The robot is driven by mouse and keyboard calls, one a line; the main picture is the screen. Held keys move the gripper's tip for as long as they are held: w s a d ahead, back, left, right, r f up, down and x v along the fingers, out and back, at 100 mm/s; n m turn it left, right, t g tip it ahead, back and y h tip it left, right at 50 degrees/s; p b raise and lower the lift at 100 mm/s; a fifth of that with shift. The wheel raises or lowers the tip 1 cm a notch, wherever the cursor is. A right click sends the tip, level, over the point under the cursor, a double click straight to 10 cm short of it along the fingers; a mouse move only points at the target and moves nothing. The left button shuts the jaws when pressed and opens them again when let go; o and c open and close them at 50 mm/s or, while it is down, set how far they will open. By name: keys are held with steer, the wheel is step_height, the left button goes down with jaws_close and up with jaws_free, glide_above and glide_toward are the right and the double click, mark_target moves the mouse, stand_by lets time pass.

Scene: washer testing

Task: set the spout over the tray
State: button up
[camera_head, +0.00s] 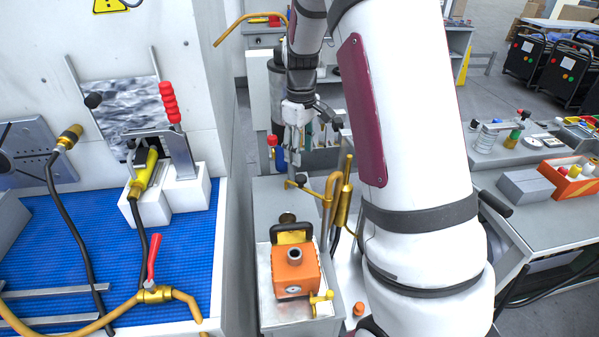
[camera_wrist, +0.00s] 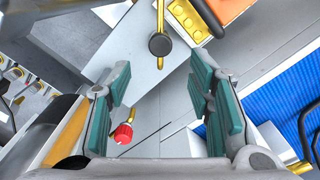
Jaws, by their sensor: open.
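A brass swing pipe with a black ball knob (camera_head: 300,179) stands over a grey bench top, below my gripper (camera_head: 292,160). In the wrist view the black knob (camera_wrist: 160,45) on its brass rod shows ahead of the fingers, apart from them. This looks like the spout, but I cannot be sure. My gripper (camera_wrist: 160,92) is open and empty, with its two green-padded fingers apart. A pale tray-like base (camera_head: 283,315) lies under an orange unit; I cannot tell whether it is the tray. My arm hides part of the bench.
The orange unit (camera_head: 295,268) with a black handle stands close in front. Upright brass pipes (camera_head: 342,200) rise right of the knob. A white machine wall and blue mat (camera_head: 85,215) are at left. A red knob (camera_wrist: 123,133) shows low in the wrist view.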

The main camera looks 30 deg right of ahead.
mark_target(301, 177)
step_height(301, 177, down, 8)
steer(key=shift+s+f, duration=0.1)
stand_by(0.4)
jaws_close()
